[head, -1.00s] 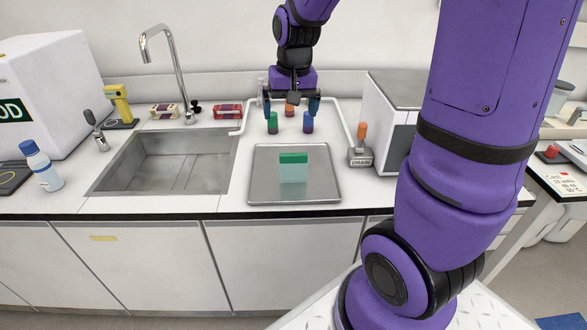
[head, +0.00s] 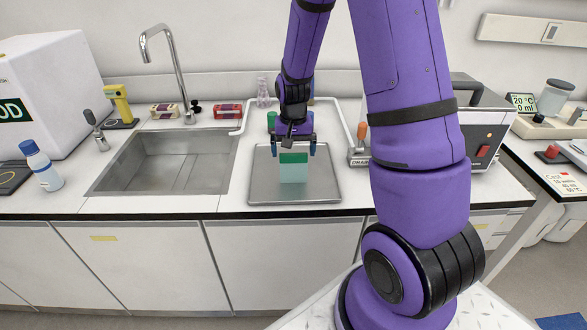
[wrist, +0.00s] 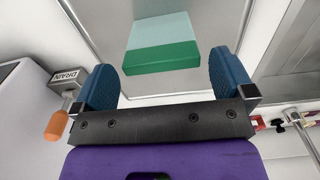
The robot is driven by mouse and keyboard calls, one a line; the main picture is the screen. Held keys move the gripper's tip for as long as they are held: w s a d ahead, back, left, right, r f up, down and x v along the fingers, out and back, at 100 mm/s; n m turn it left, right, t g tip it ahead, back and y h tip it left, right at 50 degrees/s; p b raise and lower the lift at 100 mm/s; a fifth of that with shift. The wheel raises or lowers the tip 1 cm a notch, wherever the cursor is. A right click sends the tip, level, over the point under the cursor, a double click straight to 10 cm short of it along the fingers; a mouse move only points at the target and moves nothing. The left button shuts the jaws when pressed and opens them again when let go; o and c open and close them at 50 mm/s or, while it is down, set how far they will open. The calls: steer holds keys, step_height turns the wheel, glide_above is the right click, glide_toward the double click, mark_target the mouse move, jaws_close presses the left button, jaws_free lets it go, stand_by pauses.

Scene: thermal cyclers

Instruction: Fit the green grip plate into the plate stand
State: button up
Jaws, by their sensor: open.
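The green grip plate (head: 293,169) is a pale translucent green block with a darker green band along its top. It appears upright in the metal tray (head: 325,190) on the counter. My gripper (head: 293,151) is open and empty, just above and behind the plate's dark band in the head view. In the wrist view the plate (wrist: 162,58) lies ahead of the blue fingertips, between their lines, and my gripper (wrist: 160,78) does not touch it visibly. I cannot pick out a plate stand for certain.
A sink (head: 165,160) with a tap (head: 180,75) lies left of the tray. A drain box (head: 358,155) with an orange-topped handle stands to the right, near a white device (head: 480,140). A green-capped vial (head: 272,121) stands behind the tray.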

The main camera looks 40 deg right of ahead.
glide_above(294, 181)
steer(key=shift+w+d+f, duration=0.1)
steer(key=shift+w+f, duration=0.1)
steer(key=shift+f, duration=1.15)
steer(key=shift+w+d+f, duration=0.1)
steer(key=shift+w+f, duration=0.05)
steer(key=shift+f, duration=1.15)
steer(key=c, duration=0.8)
steer(key=shift+c, duration=0.2)
steer(key=shift+r, duration=0.1)
